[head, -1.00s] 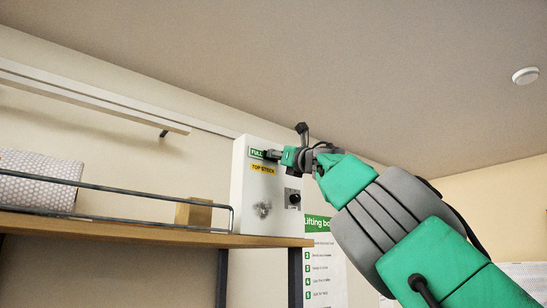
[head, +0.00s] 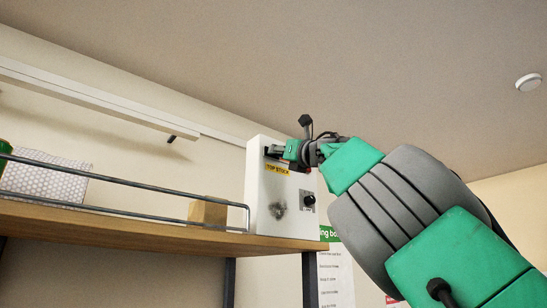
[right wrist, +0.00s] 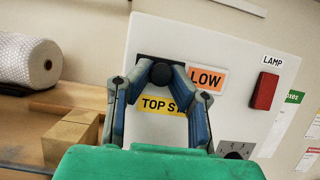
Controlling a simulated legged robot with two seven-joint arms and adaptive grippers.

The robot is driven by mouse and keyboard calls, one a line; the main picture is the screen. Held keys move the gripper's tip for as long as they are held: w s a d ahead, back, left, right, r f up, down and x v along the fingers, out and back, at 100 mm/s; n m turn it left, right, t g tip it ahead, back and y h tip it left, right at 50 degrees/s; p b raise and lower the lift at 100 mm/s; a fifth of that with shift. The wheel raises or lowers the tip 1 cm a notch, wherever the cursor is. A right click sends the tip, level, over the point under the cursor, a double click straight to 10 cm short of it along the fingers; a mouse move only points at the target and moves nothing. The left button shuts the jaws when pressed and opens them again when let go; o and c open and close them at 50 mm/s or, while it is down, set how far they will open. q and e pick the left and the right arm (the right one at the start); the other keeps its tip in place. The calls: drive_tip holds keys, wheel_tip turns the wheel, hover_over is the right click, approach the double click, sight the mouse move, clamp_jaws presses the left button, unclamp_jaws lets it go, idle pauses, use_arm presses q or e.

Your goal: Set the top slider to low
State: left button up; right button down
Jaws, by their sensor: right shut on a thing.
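The white control box (head: 262,185) stands at the right end of the shelf. Its yellow TOP STOCK label (head: 277,169) also shows in the right wrist view (right wrist: 160,104), partly behind a finger. Above it, the top slider's round black knob (right wrist: 162,73) sits between the fingers of my right gripper (right wrist: 160,80), which is shut on it. The dark slider plate lies at the left of its track, and an orange LOW label (right wrist: 207,79) shows at its right. In the head view my right gripper (head: 278,152) covers part of the slider. My left gripper is not in view.
A red lamp switch (right wrist: 265,91) and a dial (right wrist: 236,149) are on the same box face. A cardboard block (head: 208,212) and a bubble-wrap roll (head: 50,177) are on the wooden shelf (head: 130,225), behind a wire rail.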

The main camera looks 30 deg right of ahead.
drive_tip(key=c, duration=1.4)
unclamp_jaws()
drive_tip(key=shift+s+d+f, duration=0.2)
drive_tip(key=shift+d, duration=0.35)
drive_tip(key=shift+a+r+v, duration=0.1)
drive_tip(key=shift+a+v, duration=0.15)
drive_tip(key=shift+v, duration=1.8)
drive_tip(key=shift+a+r+v, duration=0.1)
drive_tip(key=shift+a+v, duration=0.15)
drive_tip(key=shift+v, duration=1.8)
drive_tip(key=shift+a+r+v, duration=0.15)
drive_tip(key=shift+a+v, duration=0.1)
drive_tip(key=shift+v, duration=1.8)
